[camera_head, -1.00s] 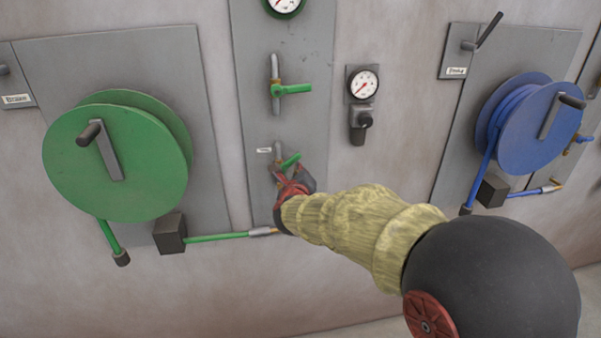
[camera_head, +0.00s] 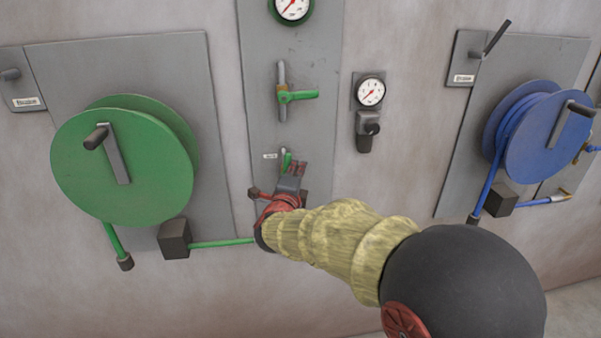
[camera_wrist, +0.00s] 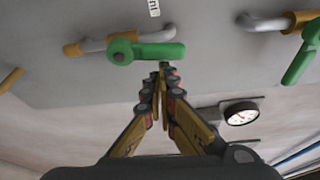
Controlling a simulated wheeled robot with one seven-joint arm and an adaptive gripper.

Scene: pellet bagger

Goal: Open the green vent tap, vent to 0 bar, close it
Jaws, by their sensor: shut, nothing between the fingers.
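The green vent tap (camera_head: 287,160) sits low on the middle grey panel, partly hidden behind my gripper in the head view. In the wrist view its green handle (camera_wrist: 155,52) lies roughly in line with its pipe, beside a small label. My gripper (camera_wrist: 163,68) is shut and empty, its fingertips at the handle's edge near the free end; whether they touch I cannot tell. It also shows in the head view (camera_head: 296,172). The green-rimmed gauge (camera_head: 293,7) is cut off at the top; its value is too small to read.
A second green-handled tap (camera_head: 298,96) sits above, its handle across its pipe. A smaller gauge (camera_head: 370,91) with a dark knob is to the right. A green hose reel (camera_head: 122,165) stands left, a blue one (camera_head: 545,135) right.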

